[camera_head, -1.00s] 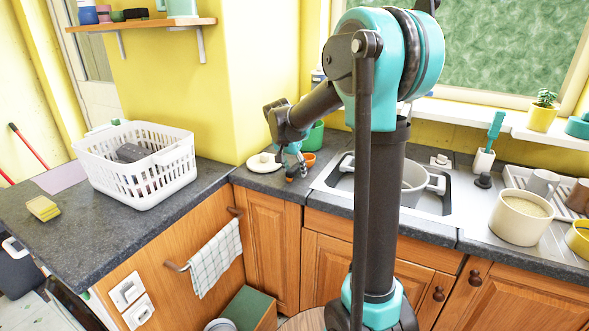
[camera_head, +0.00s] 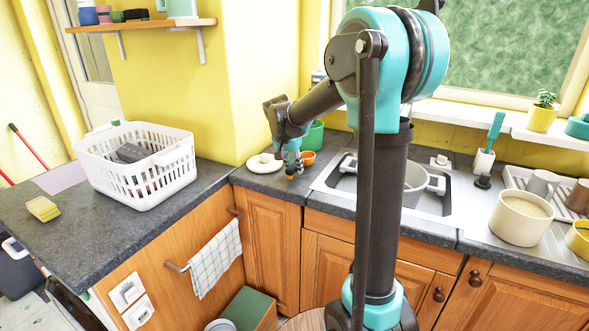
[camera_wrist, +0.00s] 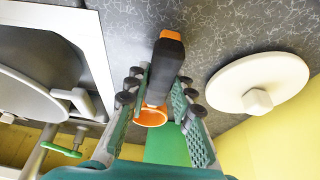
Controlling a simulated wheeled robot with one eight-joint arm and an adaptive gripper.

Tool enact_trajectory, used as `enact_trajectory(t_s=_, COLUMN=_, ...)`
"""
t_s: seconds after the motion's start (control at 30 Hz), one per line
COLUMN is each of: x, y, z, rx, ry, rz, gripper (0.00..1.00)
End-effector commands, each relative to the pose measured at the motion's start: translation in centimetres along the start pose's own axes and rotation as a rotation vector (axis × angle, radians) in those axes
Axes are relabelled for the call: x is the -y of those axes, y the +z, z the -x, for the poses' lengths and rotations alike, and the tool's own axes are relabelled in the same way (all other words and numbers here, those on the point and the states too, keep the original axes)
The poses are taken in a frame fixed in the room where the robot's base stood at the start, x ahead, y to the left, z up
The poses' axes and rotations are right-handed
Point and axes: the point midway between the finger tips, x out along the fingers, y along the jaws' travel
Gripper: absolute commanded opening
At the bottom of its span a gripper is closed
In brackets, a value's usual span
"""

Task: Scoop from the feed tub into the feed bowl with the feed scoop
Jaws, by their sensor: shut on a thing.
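The feed scoop, with a dark handle and orange ends (camera_wrist: 168,55), lies between my gripper's fingers in the wrist view. Its orange cup end (camera_head: 308,158) shows beside my gripper (camera_head: 292,171) in the head view, over the back counter. My gripper (camera_wrist: 160,102) is shut on the scoop's handle. I cannot tell whether the scoop touches the counter. A cream tub of pale grainy feed (camera_head: 521,219), which looks like the feed tub, stands at the right. A yellow bowl (camera_head: 579,240), likely the feed bowl, is cut by the right edge.
A white lid with a knob (camera_head: 264,163) lies left of my gripper; a green container (camera_head: 314,136) stands behind it. The sink (camera_head: 436,200) with a grey pot (camera_head: 413,185) lies between gripper and tub. A white basket (camera_head: 140,178) stands left.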

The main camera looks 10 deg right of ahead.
Motion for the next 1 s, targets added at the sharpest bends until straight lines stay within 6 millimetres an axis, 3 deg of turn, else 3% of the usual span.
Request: enact_trajectory(t_s=1.0, x=0.0, y=-1.8, z=4.3, rx=0.000, ry=0.000, rz=0.000, gripper=0.00)
